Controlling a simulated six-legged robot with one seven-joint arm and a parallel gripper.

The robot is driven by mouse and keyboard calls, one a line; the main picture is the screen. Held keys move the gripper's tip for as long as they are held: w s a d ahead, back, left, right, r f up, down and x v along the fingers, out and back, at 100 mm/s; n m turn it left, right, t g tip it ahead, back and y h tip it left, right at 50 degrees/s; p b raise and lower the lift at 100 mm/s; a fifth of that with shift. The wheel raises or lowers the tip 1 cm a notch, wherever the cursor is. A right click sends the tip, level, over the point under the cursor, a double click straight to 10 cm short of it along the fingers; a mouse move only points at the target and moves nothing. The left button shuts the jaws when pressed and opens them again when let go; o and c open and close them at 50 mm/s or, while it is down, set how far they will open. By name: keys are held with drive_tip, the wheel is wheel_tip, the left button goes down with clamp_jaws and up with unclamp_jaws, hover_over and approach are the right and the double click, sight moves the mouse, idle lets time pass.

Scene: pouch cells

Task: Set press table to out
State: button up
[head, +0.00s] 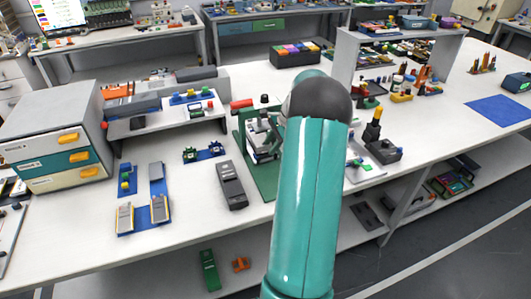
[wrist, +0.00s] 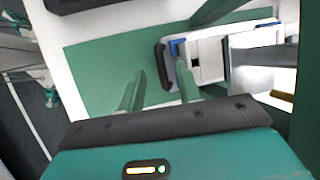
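The press (head: 262,135) stands on a green base plate in the middle of the bench in the head view, partly hidden by my arm. In the wrist view, the press table (wrist: 209,60) is a pale block with blue pieces, above the green base plate (wrist: 100,72). A dark upright handle (wrist: 162,66) is at its left end. My gripper (wrist: 160,68) is open, with one green finger on each side of the handle in the picture. The handle looks closer to the right finger; contact cannot be told. My gripper is hidden behind my arm in the head view.
A grey drawer cabinet (head: 52,135) stands at the left. A dark handheld device (head: 231,185) and blue trays (head: 144,219) lie left of the press. A dark stand with a yellow top (head: 376,135) is right of my arm. Green press columns (wrist: 215,10) flank the table.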

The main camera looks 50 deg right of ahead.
sight(264, 156)
drive_tip(key=shift+x, duration=2.25)
clamp_jaws()
